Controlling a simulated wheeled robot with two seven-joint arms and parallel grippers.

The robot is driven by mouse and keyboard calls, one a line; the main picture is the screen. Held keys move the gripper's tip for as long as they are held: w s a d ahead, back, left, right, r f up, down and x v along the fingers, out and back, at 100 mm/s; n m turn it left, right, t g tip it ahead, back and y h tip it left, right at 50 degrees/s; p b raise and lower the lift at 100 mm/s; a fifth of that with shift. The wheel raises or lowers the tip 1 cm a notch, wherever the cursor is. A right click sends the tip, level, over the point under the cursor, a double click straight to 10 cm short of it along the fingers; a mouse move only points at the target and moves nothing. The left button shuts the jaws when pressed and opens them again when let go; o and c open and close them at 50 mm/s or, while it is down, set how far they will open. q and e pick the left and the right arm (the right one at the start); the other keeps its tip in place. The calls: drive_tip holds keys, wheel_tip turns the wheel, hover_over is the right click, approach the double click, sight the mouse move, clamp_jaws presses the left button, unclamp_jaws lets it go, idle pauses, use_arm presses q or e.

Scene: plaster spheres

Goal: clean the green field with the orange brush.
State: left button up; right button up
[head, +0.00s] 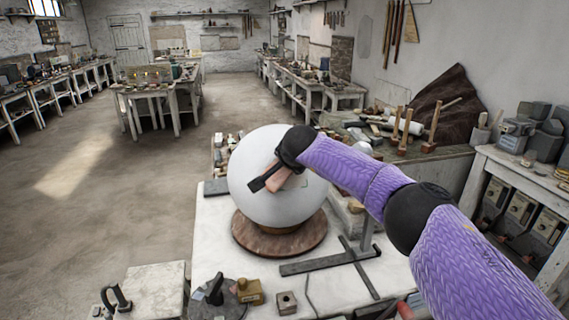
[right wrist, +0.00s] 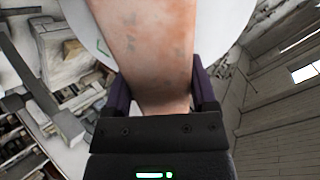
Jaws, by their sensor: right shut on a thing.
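A large white plaster sphere (head: 250,205) sits on a round brown wooden base (head: 312,238) on the white-topped table. My right gripper (head: 273,178) is in front of the sphere's upper right side. It is shut on the orange brush (head: 279,180), a faded, scuffed orange-pink block. In the right wrist view the brush (right wrist: 150,50) stands between the two fingers, with the pale sphere (right wrist: 235,20) behind it. I cannot tell whether the brush touches the sphere. My left gripper is not in view.
A grey metal stand (head: 330,260) is right of the base. A small brass block (head: 250,291) and a grey cube (head: 287,302) lie near the table's front. Mallets (head: 405,130) and other tools crowd the bench behind. Open floor (head: 90,220) lies left.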

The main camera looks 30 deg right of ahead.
drive_tip(key=shift+w+d+r+p, duration=0.25)
drive_tip(key=shift+d+r+p, duration=0.35)
drive_tip(key=shift+d, duration=0.3)
drive_tip(key=shift+a+f+b, duration=0.2)
drive_tip(key=shift+f+b, duration=0.1)
drive_tip(key=shift+s+a+f+b, duration=0.25)
drive_tip(key=shift+a+f+b, duration=0.1)
drive_tip(key=shift+a, duration=0.4)
drive_tip(key=shift+s+a+f+b, duration=0.15)
drive_tip(key=shift+a+f+b, duration=0.55)
drive_tip(key=shift+a, duration=0.15)
drive_tip(key=shift+d+r+p, duration=0.25)
drive_tip(key=shift+r+p, duration=0.15)
drive_tip(key=shift+w+d+r+p, duration=0.15)
drive_tip(key=shift+d+r+p, duration=0.25)
drive_tip(key=shift+d, duration=0.2)
drive_tip(key=shift+w+d+r+p, duration=0.15)
drive_tip(key=shift+d+r+p, duration=0.2)
drive_tip(key=shift+d, duration=0.2)
drive_tip(key=shift+w+d+r, duration=0.1)
drive_tip(key=shift+d+r, duration=0.05)
drive_tip(key=shift+d, duration=0.3)
